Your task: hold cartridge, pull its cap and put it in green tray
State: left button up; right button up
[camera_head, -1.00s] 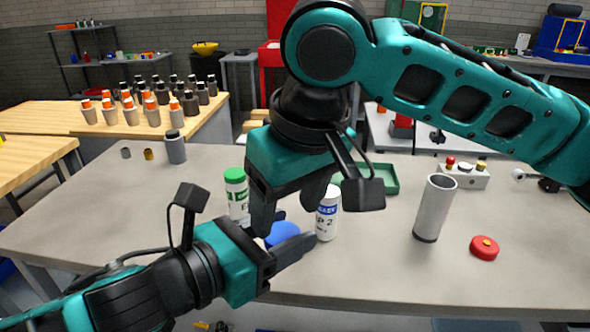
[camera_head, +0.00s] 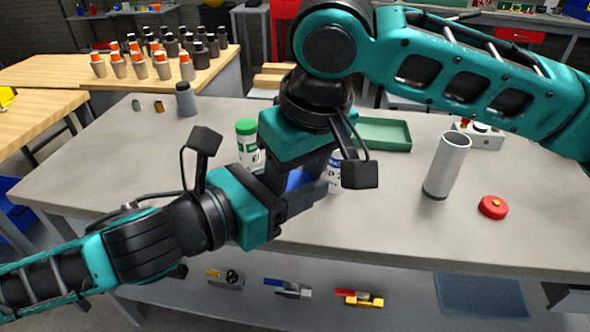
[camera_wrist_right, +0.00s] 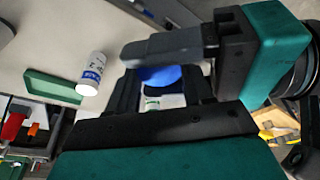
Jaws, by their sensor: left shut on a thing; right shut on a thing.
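My left gripper (camera_head: 305,190) and my right gripper (camera_head: 308,172) meet above the front of the grey table. Both are shut on one item with a blue cap (camera_head: 300,180). The blue cap (camera_wrist_right: 155,75) also shows between my right fingers in the right wrist view, with a left finger beside it. The cartridge body under the cap is mostly hidden by the grippers. The green tray (camera_head: 384,146) lies flat behind the right gripper, partly covered by it, and also shows in the right wrist view (camera_wrist_right: 50,88).
A green-capped white bottle (camera_head: 246,150) stands behind the left gripper. A white bottle with a blue label (camera_wrist_right: 92,72) stands nearby. A grey tube (camera_head: 446,165) and a red disc (camera_head: 493,207) are on the right.

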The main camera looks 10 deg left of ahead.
pick_arm(q)
jog(key=o, duration=1.2)
jog(key=shift+o, duration=0.2)
